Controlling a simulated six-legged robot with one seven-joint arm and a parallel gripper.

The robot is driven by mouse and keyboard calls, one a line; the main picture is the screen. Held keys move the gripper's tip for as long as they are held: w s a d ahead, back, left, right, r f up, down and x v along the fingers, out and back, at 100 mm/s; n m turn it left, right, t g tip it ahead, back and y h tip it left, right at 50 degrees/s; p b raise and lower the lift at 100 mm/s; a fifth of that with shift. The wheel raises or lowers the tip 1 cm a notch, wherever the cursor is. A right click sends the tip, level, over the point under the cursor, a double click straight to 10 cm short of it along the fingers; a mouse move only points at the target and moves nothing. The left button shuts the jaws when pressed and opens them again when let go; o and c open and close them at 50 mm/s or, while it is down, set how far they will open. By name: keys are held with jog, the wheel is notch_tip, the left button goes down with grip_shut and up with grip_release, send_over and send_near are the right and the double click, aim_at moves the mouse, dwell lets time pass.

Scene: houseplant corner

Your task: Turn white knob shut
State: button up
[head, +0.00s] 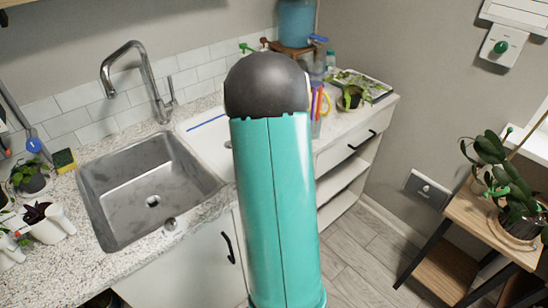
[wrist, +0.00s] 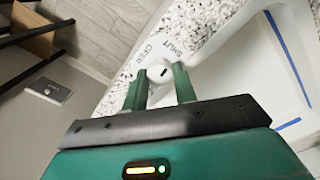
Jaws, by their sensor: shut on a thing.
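The white knob (wrist: 157,75) sits on a white panel in the wrist view, at the edge of the speckled counter. The words OPEN and SHUT are printed on the panel beside it. A small dark mark shows on the knob; I cannot tell for sure which word it points at. My gripper (wrist: 160,69) has its two green fingers on either side of the knob, shut on it. In the head view my own arm hides the knob and the gripper.
A white tray (wrist: 235,85) with blue lines lies right of the knob. The steel sink (head: 105,205) and tap (head: 150,75) are left of my arm. A potted plant (head: 350,97) stands on the counter behind. A wooden plant stand (head: 480,215) is at the right, with open floor between.

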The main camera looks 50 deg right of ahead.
jog(key=shift+m, duration=0.7)
jog(key=o, duration=1)
jog(key=shift+c, duration=0.2)
jog(key=shift+r, duration=0.1)
notch_tip(320, 180, up, 14)
